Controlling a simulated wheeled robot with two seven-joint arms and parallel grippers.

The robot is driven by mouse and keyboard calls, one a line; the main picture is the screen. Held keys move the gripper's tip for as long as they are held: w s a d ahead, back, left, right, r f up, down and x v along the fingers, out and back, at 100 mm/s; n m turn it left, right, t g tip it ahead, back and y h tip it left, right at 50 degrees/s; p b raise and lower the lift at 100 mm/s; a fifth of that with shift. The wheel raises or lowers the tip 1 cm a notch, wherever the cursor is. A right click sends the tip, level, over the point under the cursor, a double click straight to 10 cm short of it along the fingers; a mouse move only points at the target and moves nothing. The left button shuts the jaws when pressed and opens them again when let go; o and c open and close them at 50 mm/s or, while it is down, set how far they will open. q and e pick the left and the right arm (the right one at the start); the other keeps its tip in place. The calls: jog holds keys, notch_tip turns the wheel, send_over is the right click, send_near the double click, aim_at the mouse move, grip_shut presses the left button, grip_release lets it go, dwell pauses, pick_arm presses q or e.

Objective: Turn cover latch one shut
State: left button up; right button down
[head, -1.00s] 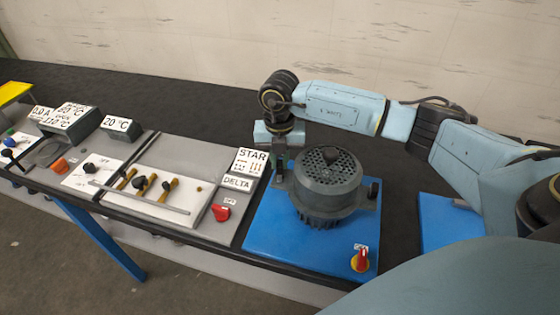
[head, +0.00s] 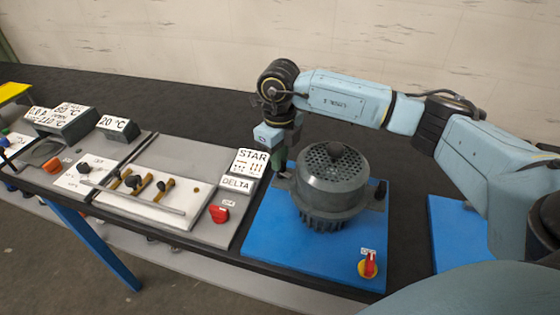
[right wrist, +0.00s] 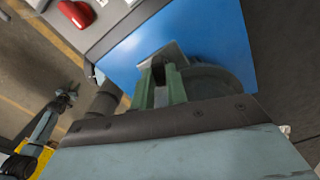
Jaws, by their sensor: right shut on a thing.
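The dark round cover (head: 335,165) with a perforated top and a knob sits on a blue base plate (head: 270,225). My right gripper (head: 284,160) points down at the left edge of the cover. It is shut on the left-hand latch (head: 286,177), which is mostly hidden by the fingers. In the right wrist view the green fingers (right wrist: 164,82) are close together beside the dark cover (right wrist: 210,80). A second, dark upright latch (head: 381,190) stands at the cover's right edge. A small dark arm-like shape at the left of the right wrist view may be my left gripper (right wrist: 65,98).
A red-and-yellow switch (head: 369,265) is on the front of the blue plate. To the left are the STAR and DELTA signs (head: 248,163), a red knob (head: 219,214) and a white panel (head: 150,207) with levers. The dark bench behind is clear.

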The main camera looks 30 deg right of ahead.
jog(key=shift+n+b, duration=0.9)
jog(key=shift+n, duration=1.2)
jog(key=shift+a+r, duration=0.1)
jog(key=c, duration=1.7)
grip_release()
jog(key=shift+r, duration=0.1)
notch_tip(320, 180, up, 13)
jog(key=shift+r, duration=0.1)
